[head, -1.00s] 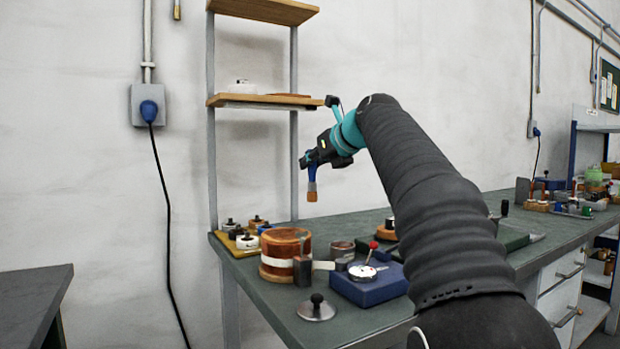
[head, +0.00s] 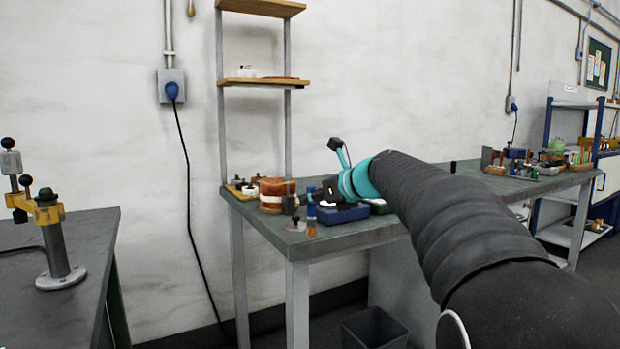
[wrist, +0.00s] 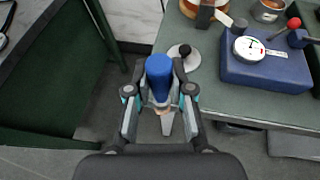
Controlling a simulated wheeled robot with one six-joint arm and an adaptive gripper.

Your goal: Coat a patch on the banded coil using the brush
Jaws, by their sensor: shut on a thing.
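The banded coil (head: 271,206), copper-coloured with a pale band, stands near the left end of the green bench. Part of it shows at the top edge of the wrist view (wrist: 204,18). My gripper (head: 318,196) is shut on the brush (wrist: 158,72), holding it by its blue handle. In the head view the brush (head: 311,213) hangs about upright, with its bristle end down, to the right of the coil in the picture. It appears apart from the coil. In the wrist view the bristles are mostly hidden below the handle and fingers.
A blue block (wrist: 265,72) with a white dial gauge (wrist: 249,49) and a red-knobbed lever sits right of the coil. A round metal lid (wrist: 183,58) with a black knob lies near the bench edge. A dark table (head: 80,235) with a clamp stand is at left; a bin (head: 374,329) is below.

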